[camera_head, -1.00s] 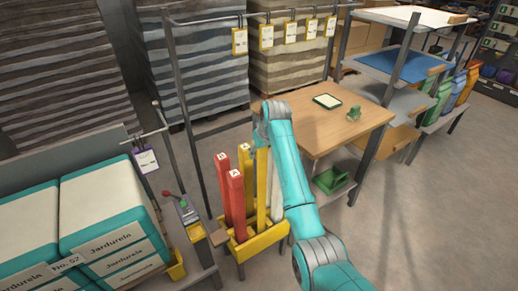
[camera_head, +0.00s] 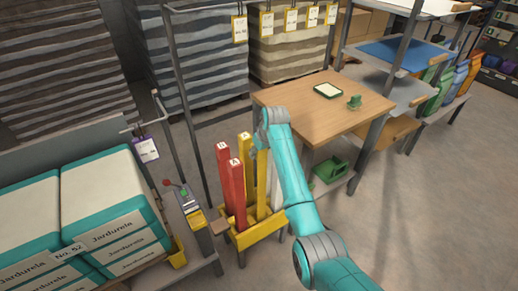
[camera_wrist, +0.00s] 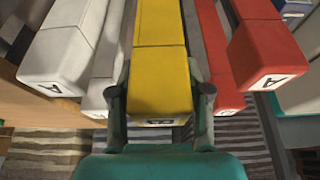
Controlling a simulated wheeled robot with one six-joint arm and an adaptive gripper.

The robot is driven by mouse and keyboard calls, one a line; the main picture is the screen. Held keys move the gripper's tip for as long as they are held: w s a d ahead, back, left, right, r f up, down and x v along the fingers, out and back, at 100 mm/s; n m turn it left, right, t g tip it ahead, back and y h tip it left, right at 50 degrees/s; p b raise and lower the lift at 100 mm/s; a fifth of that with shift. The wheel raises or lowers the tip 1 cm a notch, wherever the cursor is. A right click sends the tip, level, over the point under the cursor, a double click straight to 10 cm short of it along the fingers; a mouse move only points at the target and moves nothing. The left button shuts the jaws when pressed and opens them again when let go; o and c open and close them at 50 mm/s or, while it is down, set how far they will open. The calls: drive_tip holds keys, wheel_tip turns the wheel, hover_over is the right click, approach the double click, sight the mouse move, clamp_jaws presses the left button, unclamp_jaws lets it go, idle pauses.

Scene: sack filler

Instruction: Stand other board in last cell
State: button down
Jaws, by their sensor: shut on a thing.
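My gripper (camera_wrist: 160,108) has its two dark fingers on either side of a yellow board (camera_wrist: 160,75) marked with a letter at its end. In the head view, my gripper (camera_head: 258,146) is at the top of the yellow boards (camera_head: 248,180), partly hidden by my arm. The boards stand upright in a yellow rack (camera_head: 250,240). Two red boards (camera_head: 237,195) stand at its left. White boards (camera_wrist: 65,50) are left of the yellow one in the wrist view, red ones (camera_wrist: 262,55) right. The cells' insides and the held board's foot are hidden.
A wooden table (camera_head: 300,120) with a small framed tray (camera_head: 328,90) and a green holder (camera_head: 354,102) stands behind the rack. A green bin (camera_head: 330,170) sits below it. A control post (camera_head: 192,212) and stacked sacks (camera_head: 105,215) are at left. Open floor lies at right.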

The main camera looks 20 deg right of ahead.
drive_tip(key=shift+f, duration=0.3)
drive_tip(key=shift+f, duration=1)
drive_tip(key=shift+c, duration=2.2)
unclamp_jaws()
drive_tip(key=v, duration=1.2)
